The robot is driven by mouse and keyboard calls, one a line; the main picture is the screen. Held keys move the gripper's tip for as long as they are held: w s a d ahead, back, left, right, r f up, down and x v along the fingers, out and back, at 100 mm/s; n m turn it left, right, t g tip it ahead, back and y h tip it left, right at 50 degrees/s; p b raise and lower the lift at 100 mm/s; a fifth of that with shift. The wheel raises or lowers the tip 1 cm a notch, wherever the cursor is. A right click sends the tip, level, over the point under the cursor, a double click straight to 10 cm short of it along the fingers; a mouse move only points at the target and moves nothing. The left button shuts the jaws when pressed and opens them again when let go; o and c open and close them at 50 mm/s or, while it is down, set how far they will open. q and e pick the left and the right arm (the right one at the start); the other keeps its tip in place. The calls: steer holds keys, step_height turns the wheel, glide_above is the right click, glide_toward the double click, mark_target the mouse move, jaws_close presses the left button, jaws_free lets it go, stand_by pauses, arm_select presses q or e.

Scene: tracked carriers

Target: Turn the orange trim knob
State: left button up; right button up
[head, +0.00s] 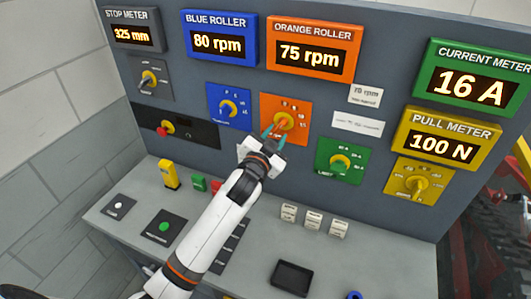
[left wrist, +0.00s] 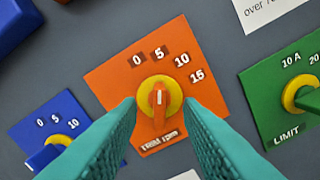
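The orange trim knob (head: 284,121) sits on an orange plate under the ORANGE ROLLER meter (head: 312,50), which reads 75 rpm. In the left wrist view the knob (left wrist: 159,98) is an orange bar on a yellow disc, standing about upright in the picture, in line with the 5 mark. Printed marks 0, 5, 10 and 15 arc above it. My left gripper (head: 275,136) is in front of the knob. In the left wrist view its teal fingers (left wrist: 158,104) are open, one on each side of the bar, with gaps showing. My right gripper is not in view.
A blue knob (head: 228,108) is to the left and a green limit knob (head: 340,163) to the lower right. A white card (head: 365,96) reading 70 rpm is beside the orange plate. The desk below holds buttons, several small white blocks and a black tray (head: 292,278).

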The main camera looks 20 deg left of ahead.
arm_select(q)
steer(key=s+b, duration=0.2)
steer(key=s, duration=0.6)
steer(key=shift+a, duration=0.15)
steer(key=shift+s, duration=0.1)
